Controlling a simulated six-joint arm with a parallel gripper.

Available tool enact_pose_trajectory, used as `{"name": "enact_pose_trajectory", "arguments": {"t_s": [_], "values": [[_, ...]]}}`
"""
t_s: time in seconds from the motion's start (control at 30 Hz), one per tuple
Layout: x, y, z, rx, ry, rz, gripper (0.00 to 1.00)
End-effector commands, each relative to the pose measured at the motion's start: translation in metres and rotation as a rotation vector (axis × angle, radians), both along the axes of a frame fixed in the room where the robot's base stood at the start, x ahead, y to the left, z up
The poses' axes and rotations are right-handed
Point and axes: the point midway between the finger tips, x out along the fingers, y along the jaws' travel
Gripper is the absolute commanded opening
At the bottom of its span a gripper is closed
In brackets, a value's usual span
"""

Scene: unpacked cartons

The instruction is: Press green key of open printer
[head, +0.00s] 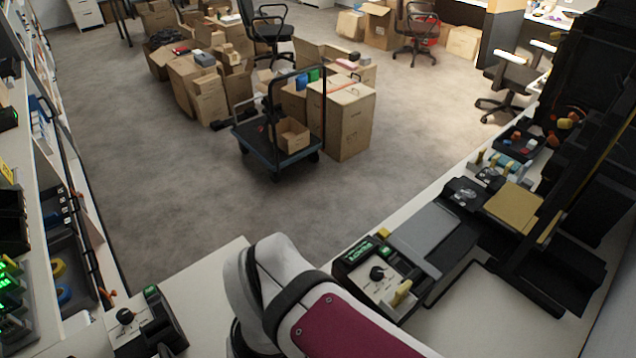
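A black device with a pale control panel (382,284) stands on the right-hand white table, just right of my arm. It has a lit green display (360,250), a black knob and a yellow lever (401,293). A small green patch (387,251) shows near its top edge; I cannot tell if it is a key. A second dark device (146,325) with a knob stands at lower left, with a small green patch (151,290) on top. I cannot tell which is the open printer. My gripper is out of view; only my white and maroon arm shows.
A grey flat panel (432,234), a yellow panel (512,205) and tall black equipment crowd the right table. Shelves (75,235) line the left. A blue trolley (262,150) and open cartons (345,120) stand on the carpet, with bare floor nearer me.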

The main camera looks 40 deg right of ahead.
Motion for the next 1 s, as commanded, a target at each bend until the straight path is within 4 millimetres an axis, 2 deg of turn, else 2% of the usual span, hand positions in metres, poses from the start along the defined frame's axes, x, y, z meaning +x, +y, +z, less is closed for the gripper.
{"name": "enact_pose_trajectory", "arguments": {"t_s": [0.03,0.23,0.27,1.0], "values": [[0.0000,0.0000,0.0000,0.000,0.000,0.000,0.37],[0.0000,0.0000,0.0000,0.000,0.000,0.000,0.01],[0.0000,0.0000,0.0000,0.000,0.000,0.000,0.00],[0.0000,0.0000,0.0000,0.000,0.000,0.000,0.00]]}}
